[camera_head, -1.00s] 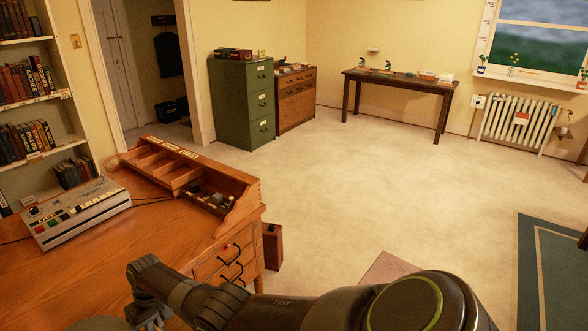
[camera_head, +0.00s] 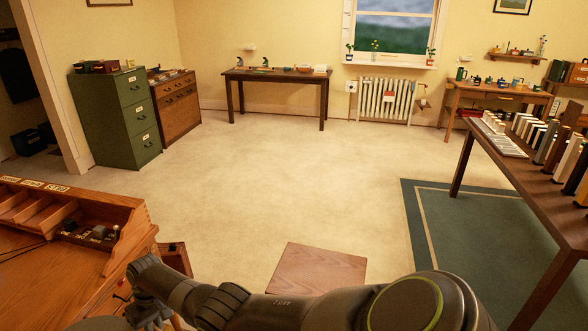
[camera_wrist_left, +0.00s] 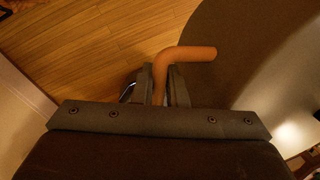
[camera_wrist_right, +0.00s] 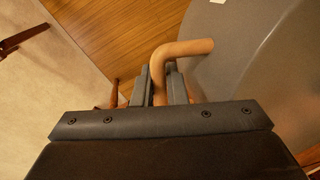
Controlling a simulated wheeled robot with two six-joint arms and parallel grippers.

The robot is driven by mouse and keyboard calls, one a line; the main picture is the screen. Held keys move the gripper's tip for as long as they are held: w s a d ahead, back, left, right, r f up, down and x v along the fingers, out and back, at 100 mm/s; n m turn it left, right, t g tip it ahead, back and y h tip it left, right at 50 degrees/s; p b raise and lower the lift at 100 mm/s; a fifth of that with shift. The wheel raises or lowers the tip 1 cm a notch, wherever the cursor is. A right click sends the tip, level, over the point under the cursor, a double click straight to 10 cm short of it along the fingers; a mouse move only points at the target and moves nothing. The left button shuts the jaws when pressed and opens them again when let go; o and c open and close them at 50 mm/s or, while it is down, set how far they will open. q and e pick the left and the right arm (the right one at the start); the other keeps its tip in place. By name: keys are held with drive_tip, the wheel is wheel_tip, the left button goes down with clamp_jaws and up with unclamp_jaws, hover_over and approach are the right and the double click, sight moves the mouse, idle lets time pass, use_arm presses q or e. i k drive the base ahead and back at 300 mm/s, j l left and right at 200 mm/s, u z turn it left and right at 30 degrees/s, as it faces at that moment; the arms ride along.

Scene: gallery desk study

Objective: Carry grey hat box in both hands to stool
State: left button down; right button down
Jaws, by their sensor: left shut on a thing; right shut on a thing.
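The grey hat box (camera_wrist_left: 240,75) shows only in part, as a curved grey side in the left wrist view and in the right wrist view (camera_wrist_right: 235,60). My left gripper (camera_wrist_left: 164,85) is shut on a bent tan handle at the box's side. My right gripper (camera_wrist_right: 163,85) is shut on a similar bent handle. In the head view a grey rounded edge at bottom left may be the box. A square wooden top (camera_head: 318,268), apparently the stool, stands on the pale floor ahead; its legs are hidden.
A wooden desk (camera_head: 60,275) is close at left. A green cabinet (camera_head: 115,115) and another table (camera_head: 275,77) stand at the back. The middle floor is clear.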

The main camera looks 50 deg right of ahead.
sight(320, 274)
drive_tip(key=z, duration=1.95)
drive_tip(key=i+j+z, duration=0.4)
drive_tip(key=i+j, duration=0.85)
drive_tip(key=j, duration=0.1)
